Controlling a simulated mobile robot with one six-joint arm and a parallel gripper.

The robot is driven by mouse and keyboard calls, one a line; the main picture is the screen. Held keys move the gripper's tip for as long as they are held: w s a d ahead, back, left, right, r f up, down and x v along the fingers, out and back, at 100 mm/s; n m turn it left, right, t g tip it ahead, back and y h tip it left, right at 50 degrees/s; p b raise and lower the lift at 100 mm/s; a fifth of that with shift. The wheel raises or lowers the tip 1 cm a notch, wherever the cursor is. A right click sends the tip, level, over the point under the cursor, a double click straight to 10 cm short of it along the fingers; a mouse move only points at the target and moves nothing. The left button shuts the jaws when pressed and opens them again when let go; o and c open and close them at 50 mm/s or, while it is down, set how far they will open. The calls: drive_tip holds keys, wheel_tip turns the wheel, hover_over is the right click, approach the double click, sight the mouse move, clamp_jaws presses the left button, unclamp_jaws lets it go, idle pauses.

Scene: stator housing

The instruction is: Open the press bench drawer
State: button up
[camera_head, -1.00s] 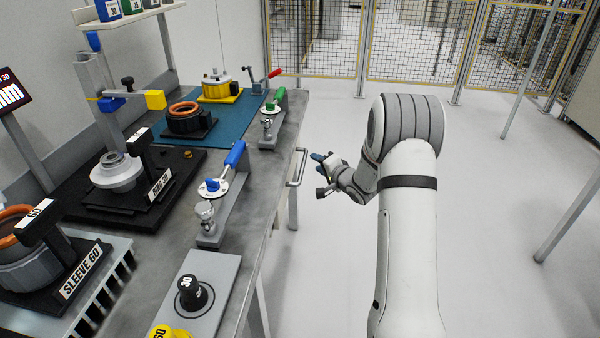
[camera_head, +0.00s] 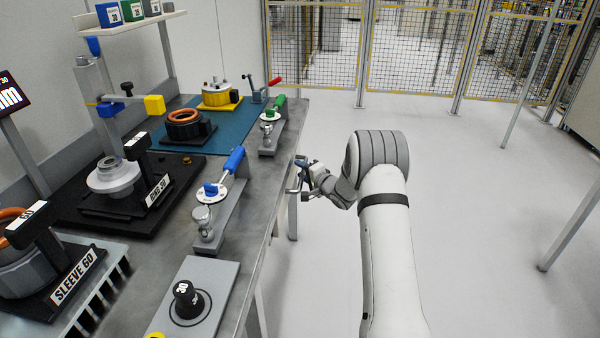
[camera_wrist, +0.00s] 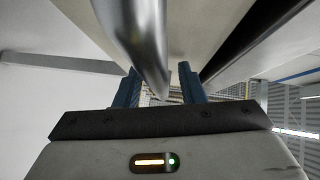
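The press bench (camera_head: 262,195) runs along the left, and its drawer handle is a metal bar (camera_head: 291,190) on the edge facing my arm. My gripper (camera_head: 304,172) is at this handle, just off the bench edge. In the wrist view the shiny handle bar (camera_wrist: 145,45) comes down between the two blue fingers of my gripper (camera_wrist: 160,88). The fingers stand apart with the bar between them, and a gap shows at the right finger. The drawer front is mostly hidden below the bench top in the head view.
The floor (camera_head: 480,220) right of the bench is clear. Mesh fencing (camera_head: 420,45) stands behind.

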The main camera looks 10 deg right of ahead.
drive_tip(key=shift+c, duration=0.6)
clamp_jaws()
